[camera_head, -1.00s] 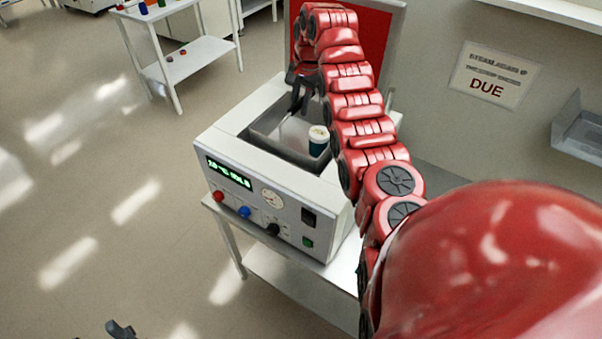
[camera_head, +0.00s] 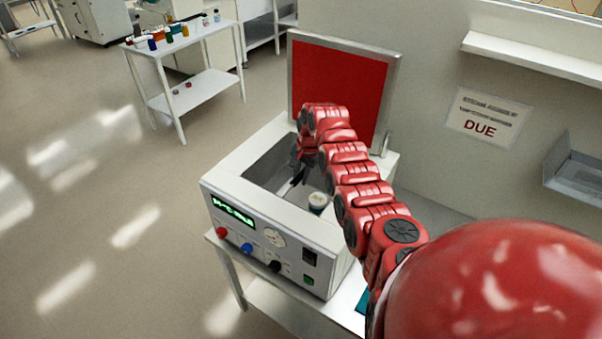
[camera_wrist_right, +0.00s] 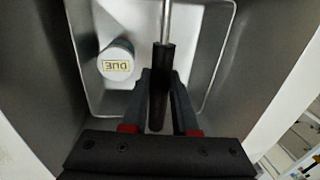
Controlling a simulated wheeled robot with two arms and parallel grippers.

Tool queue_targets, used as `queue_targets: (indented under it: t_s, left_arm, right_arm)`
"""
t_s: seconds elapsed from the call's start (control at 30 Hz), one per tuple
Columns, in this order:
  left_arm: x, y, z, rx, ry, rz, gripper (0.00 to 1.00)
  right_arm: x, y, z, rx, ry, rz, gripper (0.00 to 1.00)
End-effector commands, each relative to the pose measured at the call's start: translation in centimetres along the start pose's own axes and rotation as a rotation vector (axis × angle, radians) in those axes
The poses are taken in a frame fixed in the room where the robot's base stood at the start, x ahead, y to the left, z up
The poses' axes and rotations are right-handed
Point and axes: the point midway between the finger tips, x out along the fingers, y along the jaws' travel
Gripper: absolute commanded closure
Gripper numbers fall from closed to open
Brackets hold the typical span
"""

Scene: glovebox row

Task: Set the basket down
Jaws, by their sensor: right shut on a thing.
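The metal basket (camera_wrist_right: 216,75) is a rounded-corner tray with a pale floor, seen from above in the right wrist view. A lidded jar labelled DUE (camera_wrist_right: 118,62) stands in it, left of the handle; its lid also shows in the head view (camera_head: 318,199). My right gripper (camera_wrist_right: 160,80) is shut on the basket's black handle grip (camera_wrist_right: 162,60), which joins a metal rod. In the head view my right gripper (camera_head: 298,175) reaches down into the open chamber of the white machine (camera_head: 228,186). The basket's underside is hidden, so contact with the chamber floor cannot be told.
The machine's red lid (camera_head: 345,85) stands open behind the chamber. The front panel has a green display (camera_head: 233,214) and several knobs. A shelf (camera_head: 535,58), a DUE sign (camera_head: 488,116) and a wall tray (camera_head: 575,178) are at right. Open floor lies left.

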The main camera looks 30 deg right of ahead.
Motion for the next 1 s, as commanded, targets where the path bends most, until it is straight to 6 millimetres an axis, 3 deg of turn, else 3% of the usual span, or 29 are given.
queue_targets:
  t_s: [0.1,0.13,0.3,0.73,0.87,1.0]
  left_arm:
    - [-0.1,0.0,0.0,0.000,0.000,0.000,0.50]
    - [-0.1,0.0,0.0,0.000,0.000,0.000,0.50]
    - [-0.1,0.0,0.0,0.000,0.000,0.000,0.50]
    - [-0.5,0.0,0.1,0.000,0.000,0.000,0.50]
    - [-1.1,0.1,0.2,0.000,0.000,0.000,0.50]
    - [-2.7,0.1,0.5,0.000,0.000,0.000,0.50]
  right_arm:
    - [0.0,0.0,-0.1,0.000,0.002,-0.002,1.00]
    - [0.0,0.0,-0.1,0.000,0.002,-0.001,0.71]
    - [0.0,0.0,-0.1,0.001,0.001,-0.001,0.43]
    - [-0.6,-0.1,-0.1,0.001,0.002,-0.003,0.43]
    - [-2.0,-0.1,-0.2,0.001,0.004,-0.005,0.43]
    - [-4.9,-0.1,-0.2,0.001,0.007,-0.005,0.43]
